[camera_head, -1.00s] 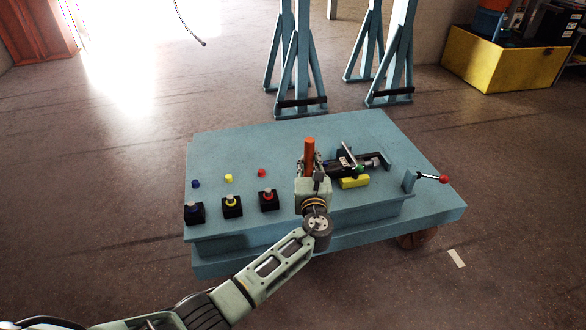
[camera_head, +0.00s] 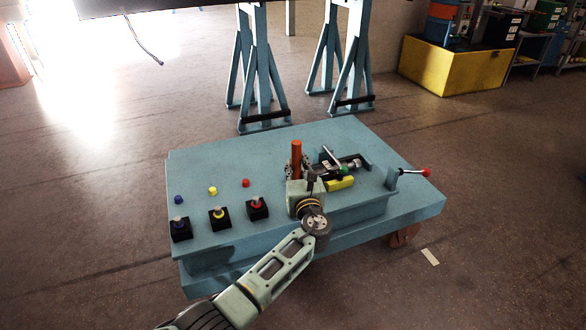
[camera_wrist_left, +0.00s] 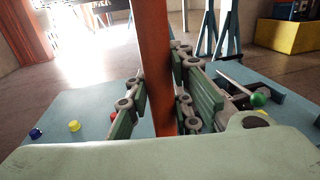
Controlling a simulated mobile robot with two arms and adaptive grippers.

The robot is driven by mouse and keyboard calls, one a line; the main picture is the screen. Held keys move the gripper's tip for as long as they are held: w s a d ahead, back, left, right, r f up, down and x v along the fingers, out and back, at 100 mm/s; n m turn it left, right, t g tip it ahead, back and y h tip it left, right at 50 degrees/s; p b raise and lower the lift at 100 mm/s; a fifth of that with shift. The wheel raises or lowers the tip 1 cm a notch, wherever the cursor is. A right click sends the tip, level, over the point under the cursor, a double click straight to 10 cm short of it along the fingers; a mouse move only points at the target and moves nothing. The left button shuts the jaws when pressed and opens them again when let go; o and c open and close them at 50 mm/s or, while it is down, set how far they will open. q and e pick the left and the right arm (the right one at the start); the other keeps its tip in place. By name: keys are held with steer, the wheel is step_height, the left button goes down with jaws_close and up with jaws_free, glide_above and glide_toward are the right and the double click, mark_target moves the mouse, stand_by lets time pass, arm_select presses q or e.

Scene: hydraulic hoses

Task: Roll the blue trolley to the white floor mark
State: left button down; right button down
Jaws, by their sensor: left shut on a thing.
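The blue trolley (camera_head: 262,147) stands in the middle of the head view, its flat deck carrying several small parts. An upright orange post (camera_head: 296,155) rises from the deck. My left gripper (camera_head: 298,170) is shut on this post. In the left wrist view the orange post (camera_wrist_left: 155,60) stands between the green finger pads. The white floor mark (camera_head: 430,257) is a short strip on the floor, just right of and in front of the trolley's right wheel (camera_head: 402,236). The trolley is near the mark, with its wheel apart from it. My right gripper is not in view.
Blue trestle legs (camera_head: 262,80) stand behind the trolley, and a yellow box (camera_head: 440,66) stands at the back right. A red-knobbed lever (camera_head: 412,171) sticks out at the deck's right end. The floor right of the trolley is clear.

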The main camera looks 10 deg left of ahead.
arm_select(q)
steer(key=shift+s+d+f, duration=0.15)
steer(key=shift+d+f, duration=0.15)
steer(key=shift+d, duration=0.05)
steer(key=c, duration=1.9)
jaws_free()
steer(key=o, duration=0.4)
steer(key=shift+r, duration=0.2)
steer(key=shift+c, duration=0.2)
steer(key=shift+a, duration=0.2)
steer(key=shift+a, duration=0.1)
steer(key=v, duration=1.2)
